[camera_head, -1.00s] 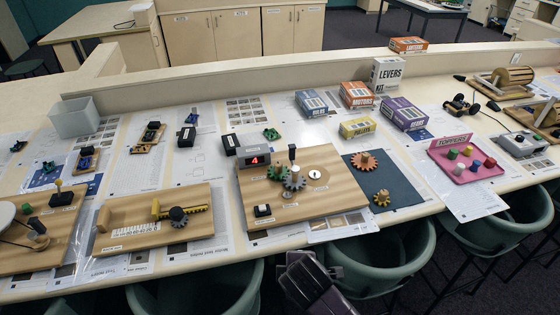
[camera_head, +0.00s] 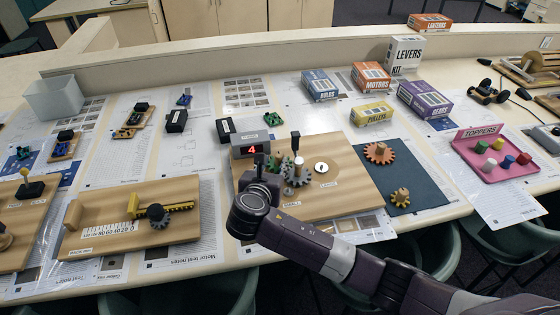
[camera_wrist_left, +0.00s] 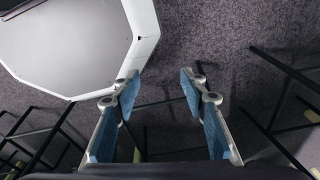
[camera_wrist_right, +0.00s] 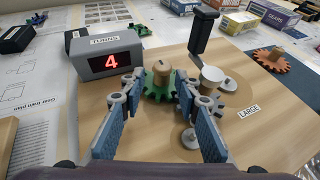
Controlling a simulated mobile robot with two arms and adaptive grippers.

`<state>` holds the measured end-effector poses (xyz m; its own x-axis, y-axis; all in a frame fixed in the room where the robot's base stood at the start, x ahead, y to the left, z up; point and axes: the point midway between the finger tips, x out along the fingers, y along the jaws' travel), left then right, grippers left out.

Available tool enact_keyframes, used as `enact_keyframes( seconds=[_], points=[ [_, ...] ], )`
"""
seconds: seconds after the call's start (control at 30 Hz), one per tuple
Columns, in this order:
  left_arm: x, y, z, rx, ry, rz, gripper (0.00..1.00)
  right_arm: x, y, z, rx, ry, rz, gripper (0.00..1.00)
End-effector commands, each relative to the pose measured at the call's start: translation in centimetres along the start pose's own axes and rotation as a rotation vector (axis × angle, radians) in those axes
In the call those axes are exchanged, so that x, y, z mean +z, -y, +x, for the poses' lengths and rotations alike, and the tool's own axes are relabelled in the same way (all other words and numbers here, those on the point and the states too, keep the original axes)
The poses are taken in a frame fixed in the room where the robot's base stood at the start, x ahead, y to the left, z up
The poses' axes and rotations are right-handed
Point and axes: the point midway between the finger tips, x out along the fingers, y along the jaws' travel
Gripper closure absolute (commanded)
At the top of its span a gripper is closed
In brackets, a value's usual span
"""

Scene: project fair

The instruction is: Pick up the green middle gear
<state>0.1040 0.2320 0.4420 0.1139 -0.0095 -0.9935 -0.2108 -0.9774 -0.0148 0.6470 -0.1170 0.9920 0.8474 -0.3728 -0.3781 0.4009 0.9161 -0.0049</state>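The green middle gear (camera_wrist_right: 158,84) sits on the wooden gear board (camera_wrist_right: 250,140), with a wooden peg or knob standing up at its centre. In the head view the green gear (camera_head: 284,168) is partly hidden by my right arm. My left gripper (camera_wrist_left: 162,86) is open and empty above the floor, outside the head view.
The turns counter (camera_wrist_right: 105,56) reading 4 stands just left of the gear. A black upright crank handle (camera_wrist_right: 203,32) rises behind the grey gear. An orange gear (camera_head: 379,153) and a smaller yellowish gear (camera_head: 400,197) lie on the dark mat (camera_head: 420,180) at right.

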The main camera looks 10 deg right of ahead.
Motion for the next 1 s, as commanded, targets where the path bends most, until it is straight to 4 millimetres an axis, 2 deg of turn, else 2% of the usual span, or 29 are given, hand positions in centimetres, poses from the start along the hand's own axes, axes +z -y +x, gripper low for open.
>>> enact_keyframes(
  seconds=[0.13, 0.27, 0.37, 0.5, 0.6, 0.73, 0.77, 1.0],
  points=[
    [2.6, -0.1, -0.8, 0.001, 0.036, 0.001, 0.60, 0.4, 0.2, 1.6, -0.003, 0.000, 0.001, 0.70],
    [3.4, 0.0, -1.6, 0.001, 0.050, 0.002, 0.60, 0.6, 0.5, 3.5, -0.005, -0.001, 0.001, 0.70],
    [3.0, 0.0, -1.6, 0.000, 0.045, 0.002, 0.60, 0.5, 0.5, 4.8, -0.003, -0.001, 0.003, 0.70],
    [1.5, 0.2, -1.6, -0.002, 0.024, 0.002, 0.60, 0.3, 0.4, 5.8, -0.001, -0.003, 0.003, 0.70],
    [0.4, 0.3, -1.6, -0.003, 0.007, 0.003, 0.60, 0.2, 0.4, 5.9, 0.001, -0.003, 0.004, 0.70],
    [0.2, 0.4, -1.6, -0.004, 0.004, 0.003, 0.60, 0.2, 0.4, 5.9, 0.001, -0.003, 0.005, 0.70],
    [0.3, 0.3, -1.6, -0.004, 0.005, 0.003, 0.60, 0.2, 0.4, 5.9, 0.001, -0.003, 0.005, 0.71],
    [1.1, 0.2, -1.6, -0.002, 0.017, 0.003, 0.60, 0.2, 0.4, 5.9, 0.000, -0.003, 0.005, 0.98]
  ],
)
